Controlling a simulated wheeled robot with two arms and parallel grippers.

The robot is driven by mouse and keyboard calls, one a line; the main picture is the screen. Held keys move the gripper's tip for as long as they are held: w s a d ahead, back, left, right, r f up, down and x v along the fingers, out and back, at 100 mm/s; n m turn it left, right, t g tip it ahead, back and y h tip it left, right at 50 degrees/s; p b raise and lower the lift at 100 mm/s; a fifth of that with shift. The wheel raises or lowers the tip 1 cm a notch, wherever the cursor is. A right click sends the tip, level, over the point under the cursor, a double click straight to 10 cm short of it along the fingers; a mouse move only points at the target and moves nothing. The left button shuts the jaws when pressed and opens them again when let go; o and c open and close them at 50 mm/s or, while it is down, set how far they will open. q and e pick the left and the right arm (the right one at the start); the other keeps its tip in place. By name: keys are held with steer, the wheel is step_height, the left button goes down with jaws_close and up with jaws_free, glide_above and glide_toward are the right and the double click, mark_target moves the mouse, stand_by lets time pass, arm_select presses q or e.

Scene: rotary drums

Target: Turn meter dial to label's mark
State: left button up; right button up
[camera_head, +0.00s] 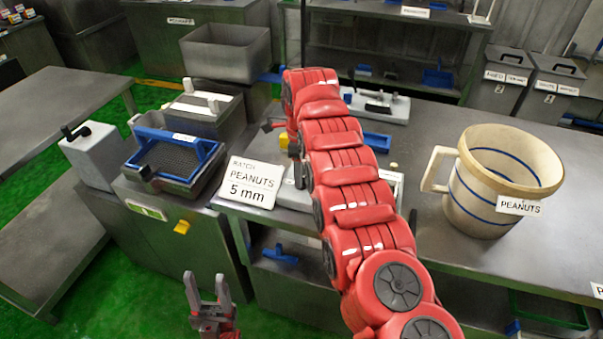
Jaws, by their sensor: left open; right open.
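A white label (248,184) reads "BATCH PEANUTS 5 mm" and stands at the front edge of the bench. I cannot make out a meter dial or its marks; my red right arm covers part of the bench behind the label. My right gripper (272,125) shows only in part at the left of that arm's far end, above the bench, and looks open. A small yellow part (284,141) shows just below it; I cannot tell whether they touch. My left gripper (208,298) is open and empty, fingers up, low in front of the benches.
A cream mug with a "PEANUTS" tag (500,180) stands on the right bench. A blue-handled sieve tray (172,160) and a grey box with a black handle (94,152) are at left. A white device with a black lever (376,105) stands behind my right arm.

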step_height(320, 180, up, 3)
steer(key=shift+w+d, duration=0.1)
step_height(320, 180, up, 14)
steer(key=p, duration=1.3)
steer(key=shift+p, duration=0.4)
